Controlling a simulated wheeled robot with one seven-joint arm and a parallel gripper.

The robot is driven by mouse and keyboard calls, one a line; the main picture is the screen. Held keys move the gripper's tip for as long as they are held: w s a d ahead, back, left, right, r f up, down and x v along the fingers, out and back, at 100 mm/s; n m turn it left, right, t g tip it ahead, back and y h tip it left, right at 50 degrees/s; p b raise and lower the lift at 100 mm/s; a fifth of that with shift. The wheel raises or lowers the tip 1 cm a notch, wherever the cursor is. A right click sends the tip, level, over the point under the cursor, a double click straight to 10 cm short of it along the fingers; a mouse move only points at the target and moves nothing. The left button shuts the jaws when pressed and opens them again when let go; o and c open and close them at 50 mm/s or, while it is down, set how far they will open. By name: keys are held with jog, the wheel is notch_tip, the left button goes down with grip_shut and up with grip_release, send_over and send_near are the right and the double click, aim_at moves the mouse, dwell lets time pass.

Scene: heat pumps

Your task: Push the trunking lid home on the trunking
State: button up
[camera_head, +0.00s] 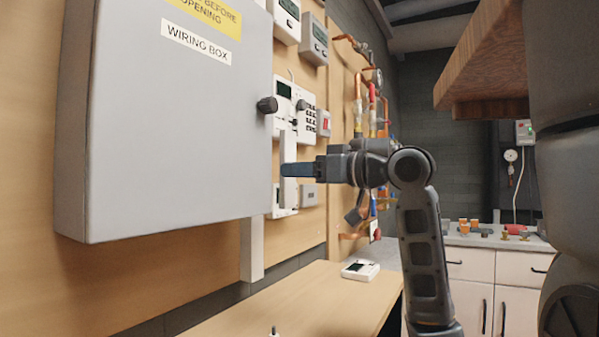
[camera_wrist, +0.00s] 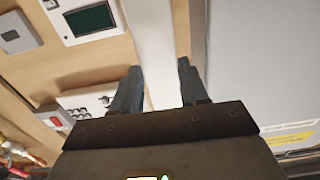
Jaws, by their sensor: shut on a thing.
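The trunking lid is a long pale strip (camera_head: 288,145) standing upright in the head view, just right of the grey wiring box. In the wrist view the strip (camera_wrist: 156,35) runs from the top edge down between the two fingers. My gripper (camera_head: 290,170) reaches in from the right and is shut on the strip; its fingers (camera_wrist: 160,82) lie on either side of it in the wrist view. A white upright trunking length (camera_head: 251,248) shows on the board below the wiring box. Whether the lid touches any trunking behind it is hidden.
The wiring box (camera_head: 180,130) stands out from the board close left of my gripper, with a dark knob (camera_head: 267,105). White controllers (camera_head: 284,98) and copper pipes are behind. A wooden bench (camera_head: 300,300) lies below, holding a small white device (camera_head: 360,270).

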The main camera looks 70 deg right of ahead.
jog(key=x, duration=0.6)
jog(key=shift+w, duration=0.25)
jog(key=shift+f+p, duration=0.1)
jog(key=shift+p, duration=0.2)
dwell(1.0)
jog(key=shift+w+d+p, duration=0.1)
jog(key=shift+w+p, duration=0.3)
jog(key=shift+w, duration=0.25)
dwell(1.5)
jog(key=o, duration=0.7)
jog(key=shift+o, duration=0.2)
jog(key=shift+s, duration=0.95)
